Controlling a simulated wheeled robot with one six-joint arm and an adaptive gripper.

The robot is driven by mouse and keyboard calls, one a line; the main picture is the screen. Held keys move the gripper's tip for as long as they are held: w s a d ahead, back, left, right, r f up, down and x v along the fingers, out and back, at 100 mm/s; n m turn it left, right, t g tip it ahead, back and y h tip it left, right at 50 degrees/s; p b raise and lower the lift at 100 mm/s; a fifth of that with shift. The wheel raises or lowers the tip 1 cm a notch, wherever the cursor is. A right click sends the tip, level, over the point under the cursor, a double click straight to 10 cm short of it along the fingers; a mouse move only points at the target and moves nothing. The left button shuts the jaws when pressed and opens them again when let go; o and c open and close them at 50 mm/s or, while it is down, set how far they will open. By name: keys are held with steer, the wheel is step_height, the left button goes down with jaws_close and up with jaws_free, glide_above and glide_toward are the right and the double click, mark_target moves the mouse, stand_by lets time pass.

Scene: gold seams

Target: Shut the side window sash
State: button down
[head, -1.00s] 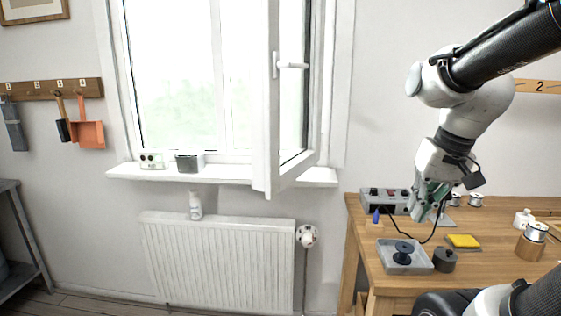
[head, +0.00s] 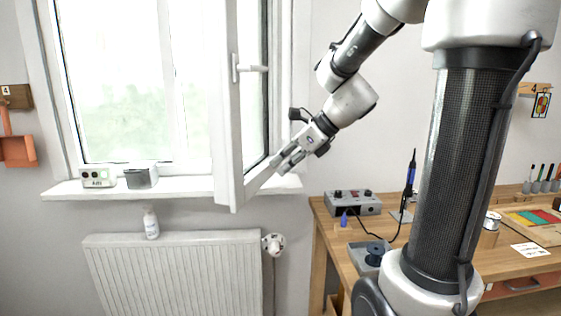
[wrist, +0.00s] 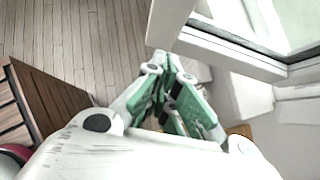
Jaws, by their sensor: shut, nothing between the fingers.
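The side window sash (head: 229,130) has a white frame and stands open, swung into the room. Its handle (head: 250,68) points right. My gripper (head: 281,165) is shut and empty. In the head view its fingertips are at the lower right part of the sash, by the bottom rail. In the wrist view the shut fingers (wrist: 168,66) point up the picture, just left of the sash's white frame (wrist: 215,50). I cannot tell whether they touch it.
A workbench (head: 330,213) with a grey control box (head: 352,202) stands at right.

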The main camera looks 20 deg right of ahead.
steer(key=shift+w+a+f, duration=0.75)
steer(key=shift+w+a, duration=0.2)
steer(key=shift+a, duration=0.1)
steer(key=shift+w+a+f, duration=0.8)
steer(key=shift+w+a, duration=0.1)
steer(key=shift+a, duration=0.2)
steer(key=shift+w+a+f, duration=0.75)
steer(key=shift+w+a, duration=0.2)
steer(key=shift+a, duration=0.1)
steer(key=shift+a, duration=0.1)
